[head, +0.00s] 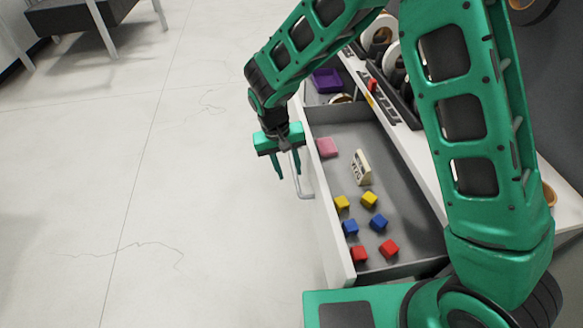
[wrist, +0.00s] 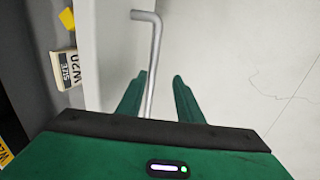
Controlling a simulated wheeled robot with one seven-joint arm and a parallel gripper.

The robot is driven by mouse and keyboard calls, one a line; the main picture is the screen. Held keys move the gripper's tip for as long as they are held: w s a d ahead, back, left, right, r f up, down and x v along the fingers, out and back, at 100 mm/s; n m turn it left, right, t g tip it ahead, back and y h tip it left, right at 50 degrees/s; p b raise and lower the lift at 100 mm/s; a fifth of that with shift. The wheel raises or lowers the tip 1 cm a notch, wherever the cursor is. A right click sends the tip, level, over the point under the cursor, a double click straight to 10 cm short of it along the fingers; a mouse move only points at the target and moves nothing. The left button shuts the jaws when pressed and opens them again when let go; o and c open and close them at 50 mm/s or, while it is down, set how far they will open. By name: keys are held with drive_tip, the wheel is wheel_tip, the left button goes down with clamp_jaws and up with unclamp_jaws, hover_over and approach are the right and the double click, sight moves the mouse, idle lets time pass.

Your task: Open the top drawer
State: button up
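The drawer (head: 400,205) stands pulled well out from the white cabinet, with its grey inside in full view. Its silver bar handle (head: 305,187) sticks out from the white front panel (head: 328,225). My gripper (head: 287,171) is at the far end of this handle, outside the front panel. In the wrist view, the two green fingers (wrist: 160,88) are spread apart, with the handle bar (wrist: 154,50) running between them. Gaps show on both sides of the bar, so the fingers do not pinch it. The bar's end near the palm is hidden.
The drawer holds several yellow, blue and red cubes (head: 378,222), a pink block (head: 327,147) and a white labelled block (head: 361,167). A purple bin (head: 326,80) lies beyond. Rolls (head: 378,35) stand on the worktop. The floor (head: 150,180) at left is clear.

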drive_tip(key=shift+d, duration=0.2)
idle(0.3)
wheel_tip(320, 180, up, 10)
drive_tip(key=a, duration=0.2)
drive_tip(key=shift+r, duration=0.25)
drive_tip(key=shift+s+f, duration=0.1)
idle(0.5)
